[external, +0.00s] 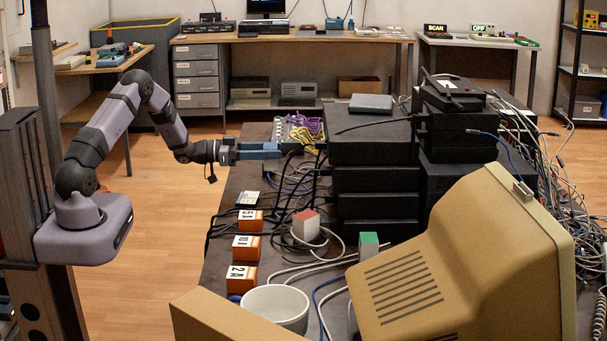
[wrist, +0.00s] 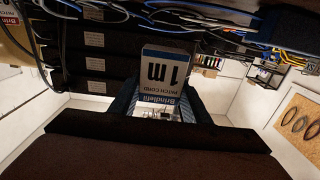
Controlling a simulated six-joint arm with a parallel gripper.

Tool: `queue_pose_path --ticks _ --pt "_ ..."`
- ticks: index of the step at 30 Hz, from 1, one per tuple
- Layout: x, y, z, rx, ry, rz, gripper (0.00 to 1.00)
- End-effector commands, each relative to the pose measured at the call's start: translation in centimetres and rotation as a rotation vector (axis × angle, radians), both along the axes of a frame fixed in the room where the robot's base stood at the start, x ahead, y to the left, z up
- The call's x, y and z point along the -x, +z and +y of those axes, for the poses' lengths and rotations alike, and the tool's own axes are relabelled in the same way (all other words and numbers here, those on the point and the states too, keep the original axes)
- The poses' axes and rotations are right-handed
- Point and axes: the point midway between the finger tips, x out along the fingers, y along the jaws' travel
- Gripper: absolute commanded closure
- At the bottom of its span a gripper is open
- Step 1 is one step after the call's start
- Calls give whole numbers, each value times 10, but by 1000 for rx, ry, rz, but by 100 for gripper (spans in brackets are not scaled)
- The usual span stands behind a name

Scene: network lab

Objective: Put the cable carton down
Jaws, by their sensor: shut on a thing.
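The cable carton (wrist: 166,68) is a grey-white and blue box marked "1 m" and "patch cord", its print upside down in the wrist view. My gripper (wrist: 163,100) is shut on it, with a dark finger on each side. In the external view my gripper (external: 262,150) reaches level over the left edge of the dark table, near the stacked black units. The carton is hard to tell apart from the fingers there. Whether it touches anything below cannot be told.
Black stacked units (external: 372,150) stand right of my gripper, with loose cables around them. A small white-and-blue item (external: 248,198) and orange-white boxes (external: 247,247) line the table's left side. A white bowl (external: 275,306) and beige monitor (external: 420,270) stand in front. A tray with purple cables (external: 305,126) lies behind.

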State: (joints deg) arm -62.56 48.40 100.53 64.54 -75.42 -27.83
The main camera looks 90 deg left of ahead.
Motion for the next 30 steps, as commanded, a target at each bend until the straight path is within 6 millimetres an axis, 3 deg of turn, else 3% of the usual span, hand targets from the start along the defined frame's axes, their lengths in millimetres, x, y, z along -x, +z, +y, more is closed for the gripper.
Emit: queue_pose_path --ticks 3,11,21,30 --pt "0 -12 0 0 -1 -2 82" --pt "0 -20 0 -1 -1 -2 82" --pt "0 -58 0 0 0 -2 82" --pt "0 -62 0 -2 0 -3 82"
